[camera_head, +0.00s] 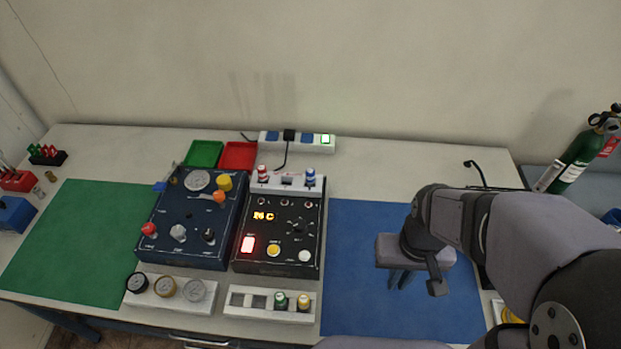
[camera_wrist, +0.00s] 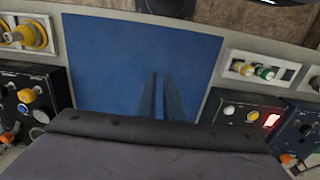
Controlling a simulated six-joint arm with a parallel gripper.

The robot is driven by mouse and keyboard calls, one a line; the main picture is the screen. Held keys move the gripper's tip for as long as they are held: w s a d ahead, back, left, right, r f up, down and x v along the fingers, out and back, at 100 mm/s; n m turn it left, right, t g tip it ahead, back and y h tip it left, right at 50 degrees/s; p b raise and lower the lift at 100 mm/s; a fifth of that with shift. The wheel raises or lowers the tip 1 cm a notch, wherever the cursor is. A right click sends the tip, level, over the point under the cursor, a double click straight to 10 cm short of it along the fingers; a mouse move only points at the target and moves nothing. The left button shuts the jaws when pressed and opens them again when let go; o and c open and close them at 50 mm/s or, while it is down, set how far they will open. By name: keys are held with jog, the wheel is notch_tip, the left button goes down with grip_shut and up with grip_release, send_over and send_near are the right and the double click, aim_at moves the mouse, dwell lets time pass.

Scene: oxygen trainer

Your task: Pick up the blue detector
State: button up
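The blue detector is probably the small blue-and-white striped piece (camera_head: 310,177) standing upright at the right end of a white rack, behind the black control panel. I cannot make it out in the wrist view. My gripper (camera_head: 400,280) is over the blue mat, well to the right of and nearer than that piece. In the wrist view, its two fingers (camera_wrist: 161,76) point down at the bare blue mat with a gap between them. They are open and hold nothing.
A red-and-white striped piece (camera_head: 263,173) stands at the rack's left end. The black panel (camera_head: 277,238) and a dark blue panel (camera_head: 193,219) stand in front. A power strip (camera_head: 297,141) lies behind. The blue mat (camera_head: 355,250) is clear.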

jog(key=o, duration=0.7)
notch_tip(320, 180, up, 3)
jog(key=m+t+b, duration=0.2)
jog(key=t+b, duration=0.3)
send_over(310, 172)
jog(key=s, duration=0.2)
jog(key=shift+h, duration=0.3)
jog(key=shift+p+x, duration=2.1)
jog(key=shift+x, duration=1.45)
